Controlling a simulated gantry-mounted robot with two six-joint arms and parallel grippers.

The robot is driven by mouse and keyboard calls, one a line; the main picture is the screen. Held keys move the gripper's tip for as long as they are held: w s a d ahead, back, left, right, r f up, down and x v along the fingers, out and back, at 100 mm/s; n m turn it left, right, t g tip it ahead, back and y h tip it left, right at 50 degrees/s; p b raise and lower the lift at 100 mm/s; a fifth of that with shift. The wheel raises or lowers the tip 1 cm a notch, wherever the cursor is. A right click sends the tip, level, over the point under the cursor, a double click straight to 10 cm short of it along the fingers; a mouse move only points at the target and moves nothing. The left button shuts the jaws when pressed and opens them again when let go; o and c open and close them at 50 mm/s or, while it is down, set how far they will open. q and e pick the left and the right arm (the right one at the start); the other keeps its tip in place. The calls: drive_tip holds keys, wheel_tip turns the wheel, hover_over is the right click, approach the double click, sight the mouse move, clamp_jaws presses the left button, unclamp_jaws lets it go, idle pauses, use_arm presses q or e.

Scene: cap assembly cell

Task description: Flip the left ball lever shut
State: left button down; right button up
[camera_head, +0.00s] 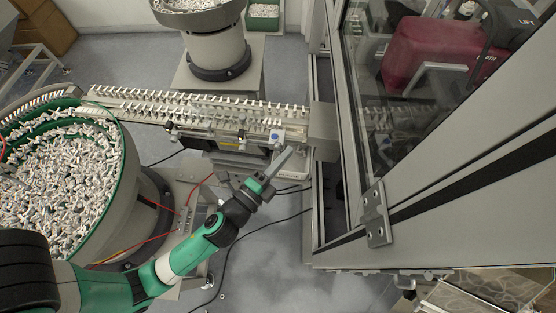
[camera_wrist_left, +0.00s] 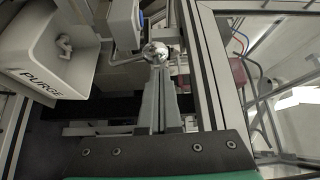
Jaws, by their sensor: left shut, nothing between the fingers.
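A shiny ball (camera_wrist_left: 156,52), which looks like the ball end of a lever, shows in the left wrist view just past my fingertips. I cannot tell whether the fingers touch it, and the lever's arm is mostly hidden. My left gripper (camera_head: 289,152) is shut and empty, reaching up and right toward the end of the feed rails. Its two fingers lie together in the left wrist view (camera_wrist_left: 157,75). The ball is too small to make out in the head view. My right gripper is not in view.
Feed rails (camera_head: 190,108) carry rows of small white parts toward the machine frame. A grey tray marked PURGE (camera_wrist_left: 50,55) holds a white part, left of the fingers. A bowl (camera_head: 60,165) full of white parts stands at the left. A machine post (camera_wrist_left: 215,70) rises right of the fingers.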

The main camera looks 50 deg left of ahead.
use_arm(q)
drive_tip(key=shift+s+a+n+t+y+b, duration=0.35)
drive_tip(key=shift+n+t+b, duration=0.45)
drive_tip(key=shift+b, duration=0.9)
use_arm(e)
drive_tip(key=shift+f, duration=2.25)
use_arm(q)
drive_tip(key=s+d+b, duration=0.4)
drive_tip(key=s+d, duration=0.1)
drive_tip(key=s, duration=0.2)
drive_tip(key=shift+s+d, duration=0.25)
drive_tip(key=shift+s, duration=0.1)
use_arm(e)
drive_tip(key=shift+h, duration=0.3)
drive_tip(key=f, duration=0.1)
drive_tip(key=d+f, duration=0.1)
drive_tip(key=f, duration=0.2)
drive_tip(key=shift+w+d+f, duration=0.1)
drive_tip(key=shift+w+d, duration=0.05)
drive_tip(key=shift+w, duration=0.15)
